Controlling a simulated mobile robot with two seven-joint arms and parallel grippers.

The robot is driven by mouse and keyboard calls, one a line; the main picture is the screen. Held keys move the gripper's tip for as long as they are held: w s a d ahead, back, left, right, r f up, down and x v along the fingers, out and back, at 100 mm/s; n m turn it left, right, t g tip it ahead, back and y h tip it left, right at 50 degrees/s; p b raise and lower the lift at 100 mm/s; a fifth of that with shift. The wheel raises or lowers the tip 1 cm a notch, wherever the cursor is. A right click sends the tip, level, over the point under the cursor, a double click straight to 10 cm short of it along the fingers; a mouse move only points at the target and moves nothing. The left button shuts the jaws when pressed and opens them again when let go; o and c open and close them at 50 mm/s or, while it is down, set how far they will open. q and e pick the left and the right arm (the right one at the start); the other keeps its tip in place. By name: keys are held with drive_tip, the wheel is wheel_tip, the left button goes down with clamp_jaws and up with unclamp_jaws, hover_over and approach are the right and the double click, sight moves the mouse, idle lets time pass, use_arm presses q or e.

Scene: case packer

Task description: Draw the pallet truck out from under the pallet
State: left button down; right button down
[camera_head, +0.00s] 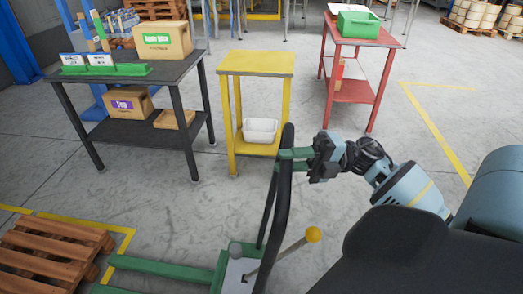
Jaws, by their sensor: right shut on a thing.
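The green pallet truck (222,268) stands at the bottom centre, its forks pointing left. One green fork (165,268) shows along most of its length, its tip close to the right edge of the wooden pallet (48,252). A second fork is cut off by the bottom edge, so I cannot tell whether any part is under the pallet. The truck's black looped handle (270,205) stands up, slightly tilted. My right gripper (284,160) is shut on the handle's upper part, its green fingers around the bar. My left gripper is out of view.
A black table (140,72) with boxes, a yellow stand (256,63) with a white bin (260,130) below, and a red stand (372,36) with a green crate (357,24) stand behind. A yellow-knobbed lever (313,234) sticks out beside the handle. Floor between truck and tables is clear.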

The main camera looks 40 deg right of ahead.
drive_tip(key=s+d, duration=0.2)
drive_tip(key=shift+s+d+r, duration=0.1)
drive_tip(key=shift+s+d, duration=0.15)
drive_tip(key=shift+s, duration=0.15)
drive_tip(key=shift+s+d+r, duration=0.1)
drive_tip(key=shift+s+d, duration=0.15)
drive_tip(key=c, duration=1.2)
unclamp_jaws()
drive_tip(key=b+v, duration=0.1)
drive_tip(key=v, duration=0.6)
drive_tip(key=shift+s+d, duration=0.2)
drive_tip(key=shift+d, duration=0.15)
